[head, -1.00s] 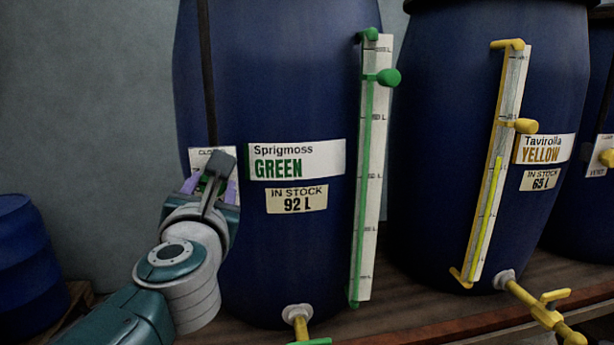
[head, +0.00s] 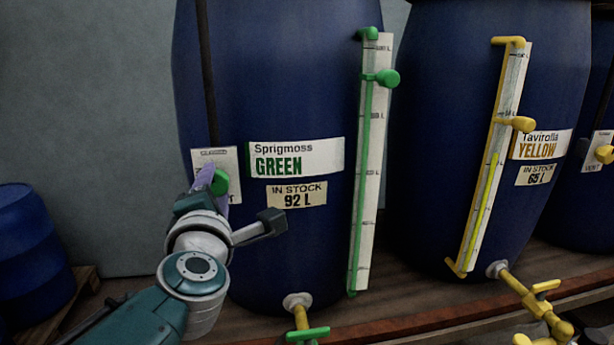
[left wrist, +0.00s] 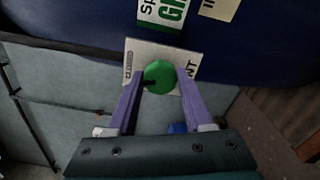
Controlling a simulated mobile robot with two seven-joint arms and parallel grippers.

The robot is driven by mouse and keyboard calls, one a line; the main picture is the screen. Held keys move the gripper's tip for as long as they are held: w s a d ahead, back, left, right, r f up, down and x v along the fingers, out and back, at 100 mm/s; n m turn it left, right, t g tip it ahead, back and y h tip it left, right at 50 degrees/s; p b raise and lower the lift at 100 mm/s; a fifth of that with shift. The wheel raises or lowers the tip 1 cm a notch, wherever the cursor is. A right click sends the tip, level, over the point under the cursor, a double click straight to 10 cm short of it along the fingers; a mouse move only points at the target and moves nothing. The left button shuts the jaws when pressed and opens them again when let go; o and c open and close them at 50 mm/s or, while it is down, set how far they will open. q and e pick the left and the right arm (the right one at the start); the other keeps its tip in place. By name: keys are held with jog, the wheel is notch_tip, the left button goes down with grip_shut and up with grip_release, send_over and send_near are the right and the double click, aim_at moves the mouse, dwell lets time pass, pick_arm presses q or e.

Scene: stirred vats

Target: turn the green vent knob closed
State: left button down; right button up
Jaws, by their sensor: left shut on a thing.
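The green vent knob (head: 220,182) sits on a white plate (head: 228,158) on the left side of the blue vat labelled Sprigmoss GREEN. My left gripper (head: 210,181) is shut on this knob, and its hand partly hides the plate. In the left wrist view the round knob (left wrist: 160,72) lies between the two purple fingers of my left gripper (left wrist: 161,78). A dark mark on the knob points left, toward small print at the plate's left edge. My right gripper is in neither view.
The green vat (head: 290,240) carries a green level gauge (head: 370,150) and a green-handled tap (head: 305,330). A yellow vat (head: 440,120) with a tap stands to the right. A smaller blue barrel (head: 30,250) stands at the far left, with bare wall between.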

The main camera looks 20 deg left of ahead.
pick_arm(q)
jog(key=shift+m+p, duration=0.4)
jog(key=shift+m, duration=1.3)
jog(key=shift+c, duration=1.5)
grip_release()
jog(key=shift+s, duration=0.1)
jog(key=p+v, duration=0.3)
jog(key=v, duration=0.6)
jog(key=shift+s+d+p, duration=0.3)
jog(key=shift+p, duration=0.05)
